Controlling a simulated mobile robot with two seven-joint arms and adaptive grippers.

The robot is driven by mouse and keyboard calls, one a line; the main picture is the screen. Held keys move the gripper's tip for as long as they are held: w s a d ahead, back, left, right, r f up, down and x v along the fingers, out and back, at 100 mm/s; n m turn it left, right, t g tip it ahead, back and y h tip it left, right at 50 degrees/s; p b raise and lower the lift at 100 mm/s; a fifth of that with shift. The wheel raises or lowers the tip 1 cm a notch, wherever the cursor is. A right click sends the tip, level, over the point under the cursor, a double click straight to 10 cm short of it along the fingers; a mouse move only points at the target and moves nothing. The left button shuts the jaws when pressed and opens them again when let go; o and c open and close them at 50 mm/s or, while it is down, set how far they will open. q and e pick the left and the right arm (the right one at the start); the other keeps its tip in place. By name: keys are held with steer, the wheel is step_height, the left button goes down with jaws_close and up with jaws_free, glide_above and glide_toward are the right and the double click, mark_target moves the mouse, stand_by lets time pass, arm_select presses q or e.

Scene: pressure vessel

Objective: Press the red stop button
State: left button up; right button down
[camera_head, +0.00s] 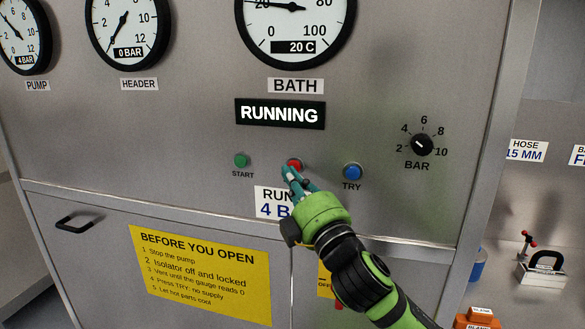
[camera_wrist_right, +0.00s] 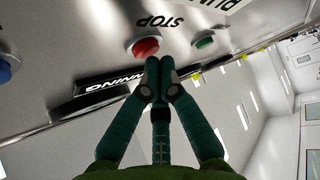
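The red stop button (camera_head: 294,164) sits on the grey panel between the green START button (camera_head: 240,160) and the blue TRY button (camera_head: 352,172). My right gripper (camera_head: 287,171) is in front of it, fingertips at its lower edge in the head view and hiding part of it. In the right wrist view the red button (camera_wrist_right: 146,47) is just beyond the closed fingertips (camera_wrist_right: 159,62); whether they touch it I cannot tell. The fingers are together with nothing between them. The display (camera_head: 280,113) reads RUNNING. My left gripper is not in view.
A BAR knob (camera_head: 422,145) is at the right of the panel, with gauges above, including the BATH gauge (camera_head: 295,25). A yellow notice (camera_head: 203,275) is on the lower door, which has a black handle (camera_head: 74,221). A side shelf at right holds an orange block (camera_head: 478,318).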

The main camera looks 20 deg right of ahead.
steer(key=shift+w+d, duration=0.25)
steer(key=shift+w, duration=0.05)
stand_by(0.4)
steer(key=shift+s+a, duration=0.15)
steer(key=shift+s, duration=0.1)
steer(key=s+a+p, duration=0.1)
steer(key=s+a, duration=0.2)
steer(key=s, duration=0.2)
steer(key=shift+a, duration=0.25)
stand_by(0.7)
